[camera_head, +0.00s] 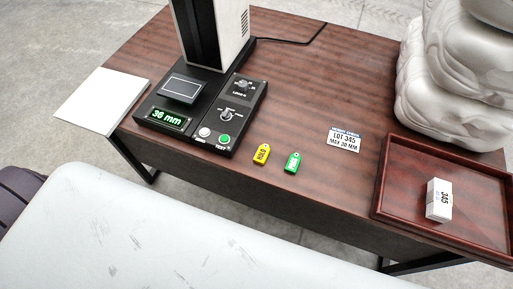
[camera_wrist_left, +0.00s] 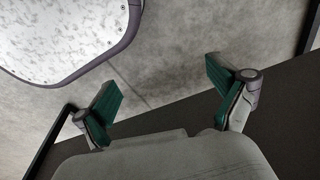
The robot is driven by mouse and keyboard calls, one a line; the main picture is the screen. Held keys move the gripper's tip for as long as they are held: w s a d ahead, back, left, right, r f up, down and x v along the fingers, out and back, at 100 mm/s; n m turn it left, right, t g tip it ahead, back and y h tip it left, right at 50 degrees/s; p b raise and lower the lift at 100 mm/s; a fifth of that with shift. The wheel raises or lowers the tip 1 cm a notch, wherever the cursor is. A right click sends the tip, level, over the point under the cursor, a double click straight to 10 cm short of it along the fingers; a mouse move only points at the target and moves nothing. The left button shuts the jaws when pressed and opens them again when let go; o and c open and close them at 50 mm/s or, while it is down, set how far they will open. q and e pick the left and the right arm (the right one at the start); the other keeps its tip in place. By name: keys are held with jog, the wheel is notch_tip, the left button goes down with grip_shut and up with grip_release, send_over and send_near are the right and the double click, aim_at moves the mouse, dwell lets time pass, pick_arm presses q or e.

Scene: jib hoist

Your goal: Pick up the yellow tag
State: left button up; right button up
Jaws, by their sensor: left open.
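The yellow tag (camera_head: 261,154) lies flat on the brown wooden table (camera_head: 320,80), near its front edge, with dark lettering on it. A green tag (camera_head: 293,162) lies just to its right, apart from it. My left gripper (camera_wrist_left: 165,95) shows only in the left wrist view, with its two green-padded fingers spread wide and nothing between them. The grey floor shows beyond the fingers, and neither tag is in that view. My right gripper is in neither view.
A black test device (camera_head: 205,105) reading "36 mm" stands left of the tags. A lot card (camera_head: 344,140) lies to their right. A wooden tray (camera_head: 400,195) holding a white box (camera_head: 439,199) is at the right, with pale wrapped bulks (camera_head: 450,95) behind it.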

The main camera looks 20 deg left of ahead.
pick_arm(q)
jog(key=w+d+r+m+t+p, duration=0.15)
jog(key=w+r, duration=0.25)
jog(key=r, duration=0.8)
jog(key=w+d+r+h+p, duration=0.1)
jog(key=w+r+p, duration=0.15)
jog(key=r, duration=1.05)
jog(key=w+d+r+t+p, duration=0.15)
jog(key=w+r, duration=0.25)
jog(key=r, duration=0.8)
jog(key=w+d+r+m+g+h, duration=0.2)
jog(key=w+d+r+m, duration=0.25)
jog(key=d, duration=0.25)
notch_tip(320, 180, up, 4)
jog(key=m+g+y, duration=0.3)
jog(key=m, duration=0.8)
send_over(263, 152)
jog(key=f, duration=0.8)
jog(key=shift+s+d, duration=0.1)
jog(key=shift+s, duration=0.1)
jog(key=shift+w+f+p, duration=0.1)
jog(key=shift+f+p, duration=0.25)
jog(key=shift+f, duration=2.4)
jog(key=shift+c, duration=0.4)
